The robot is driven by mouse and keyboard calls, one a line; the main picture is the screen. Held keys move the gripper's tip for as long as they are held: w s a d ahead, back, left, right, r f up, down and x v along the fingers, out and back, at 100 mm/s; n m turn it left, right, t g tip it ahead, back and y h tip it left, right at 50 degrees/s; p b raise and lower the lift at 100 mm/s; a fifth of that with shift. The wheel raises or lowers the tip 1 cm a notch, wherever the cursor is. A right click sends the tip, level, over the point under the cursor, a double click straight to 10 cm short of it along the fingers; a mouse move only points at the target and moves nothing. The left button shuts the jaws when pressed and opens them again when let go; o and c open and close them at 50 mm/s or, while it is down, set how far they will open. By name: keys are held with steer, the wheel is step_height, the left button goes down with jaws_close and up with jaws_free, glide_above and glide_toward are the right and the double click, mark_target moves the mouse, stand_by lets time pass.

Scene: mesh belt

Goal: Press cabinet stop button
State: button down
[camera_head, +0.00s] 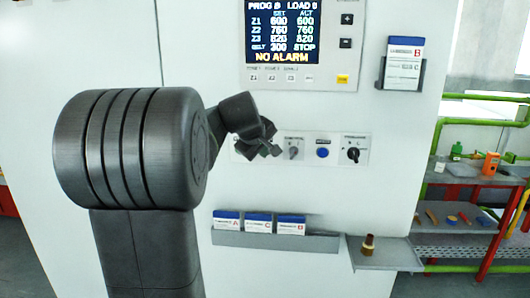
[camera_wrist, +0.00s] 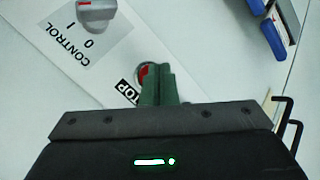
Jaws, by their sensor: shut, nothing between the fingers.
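The red stop button (camera_wrist: 143,75) shows in the wrist view in a round metallic collar, beside a black label of which "TOP" is readable. My gripper (camera_wrist: 158,70) is shut and empty, its fingertips over the right part of the button. I cannot tell whether the tips touch it. In the head view my gripper (camera_head: 268,150) is at the left end of the white switch panel (camera_head: 365,136) on the cabinet and hides the button.
A "CONTROL" rotary knob (camera_wrist: 96,12) is beside the stop button. A blue button (camera_head: 322,152) and a black rotary switch (camera_head: 353,155) are farther right. Below are a card rack (camera_head: 275,239) and a small shelf (camera_head: 390,258). The display (camera_head: 284,32) reads "NO ALARM".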

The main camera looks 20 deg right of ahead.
steer(key=shift+s+a, duration=0.4)
steer(key=shift+s, duration=0.15)
steer(key=s+a, duration=0.1)
steer(key=s+b, duration=0.1)
steer(key=s, duration=0.1)
steer(key=s+a+b, duration=0.1)
steer(key=shift+s+a, duration=0.15)
steer(key=shift+a, duration=0.15)
steer(key=shift+d, duration=0.1)
stand_by(0.5)
steer(key=s+a+b, duration=0.1)
steer(key=s+a, duration=0.1)
steer(key=s, duration=0.1)
steer(key=shift+s+a+b, duration=0.1)
steer(key=shift+s+b, duration=0.05)
steer(key=shift+b, duration=0.25)
stand_by(0.5)
